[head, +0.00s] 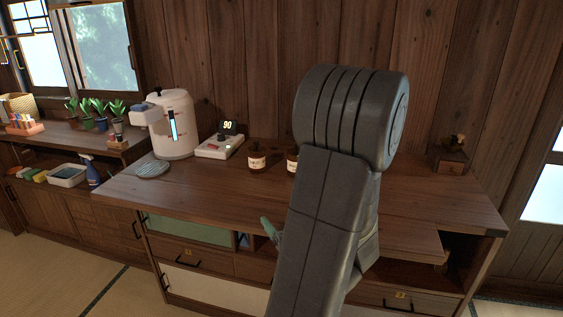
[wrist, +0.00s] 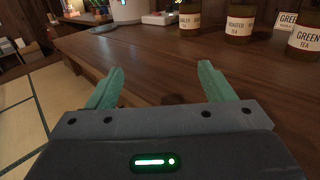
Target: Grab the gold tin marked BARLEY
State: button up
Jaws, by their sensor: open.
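In the wrist view three dark brownish jars with white labels stand in a row on the wooden counter. The leftmost jar (wrist: 190,19) has a small label that seems to read BARLEY; the others are a ROASTED TEA jar (wrist: 239,25) and a GREEN TEA jar (wrist: 305,37). No clearly gold tin shows. In the head view the leftmost jar (head: 257,163) is visible, and the second (head: 292,163) is partly covered by my arm. My gripper (wrist: 161,72) is open and empty, its green fingers apart, short of the jars. One finger shows in the head view (head: 268,228).
A white water dispenser (head: 173,125), a scale (head: 220,146) and a round coaster (head: 153,168) stand left on the counter (head: 200,190). A small wooden box (head: 452,156) stands at the right. The counter's front edge lies near my gripper; the wood before the jars is clear.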

aim_at(256, 161)
jog(key=i+j+z, duration=0.3)
jog(key=j, duration=0.3)
jog(key=i+j+z, duration=0.35)
jog(key=j, duration=0.3)
jog(key=i, duration=0.05)
